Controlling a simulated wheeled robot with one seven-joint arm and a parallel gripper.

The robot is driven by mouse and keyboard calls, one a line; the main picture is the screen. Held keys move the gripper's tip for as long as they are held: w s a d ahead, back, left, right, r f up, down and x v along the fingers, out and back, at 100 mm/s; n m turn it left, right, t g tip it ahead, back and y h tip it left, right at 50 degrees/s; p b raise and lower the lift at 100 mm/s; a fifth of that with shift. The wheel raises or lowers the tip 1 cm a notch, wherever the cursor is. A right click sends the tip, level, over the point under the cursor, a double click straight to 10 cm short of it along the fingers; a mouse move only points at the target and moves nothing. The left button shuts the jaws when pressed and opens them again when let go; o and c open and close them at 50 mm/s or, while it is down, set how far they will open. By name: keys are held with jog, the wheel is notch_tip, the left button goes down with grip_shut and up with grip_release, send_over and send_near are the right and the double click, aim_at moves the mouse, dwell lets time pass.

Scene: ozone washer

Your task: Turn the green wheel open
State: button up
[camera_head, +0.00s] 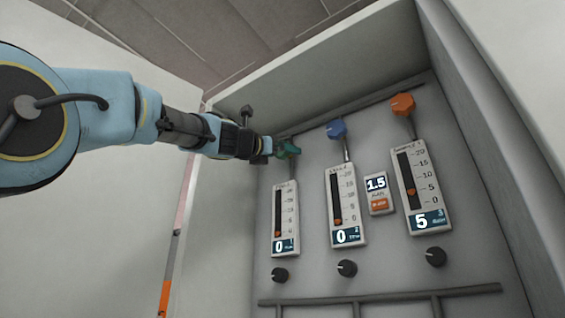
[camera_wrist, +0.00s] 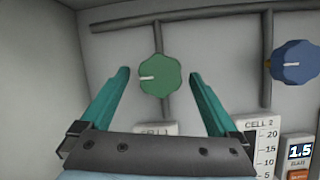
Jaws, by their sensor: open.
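The green wheel (camera_wrist: 160,76) is a lobed knob with a white mark that points left in the wrist view. It sits on a grey pipe above the first flow gauge. In the head view the green wheel (camera_head: 291,149) is at the upper left of the panel, partly hidden by my gripper (camera_head: 275,150). In the wrist view my gripper (camera_wrist: 160,72) is open, with one teal finger on each side of the wheel. Gaps show between both fingers and the wheel, and nothing is held.
A blue wheel (camera_head: 337,130) and an orange wheel (camera_head: 402,104) stand to the right on their own pipes. Gauges read 0, 0 and 5, with black knobs below. The cabinet's left wall (camera_head: 222,200) is close to my arm.

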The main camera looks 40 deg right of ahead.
jog(key=shift+w+d+r, duration=0.15)
jog(key=shift+d+r, duration=0.1)
jog(key=shift+d, duration=0.4)
jog(key=shift+c, duration=0.4)
jog(key=c, duration=1.3)
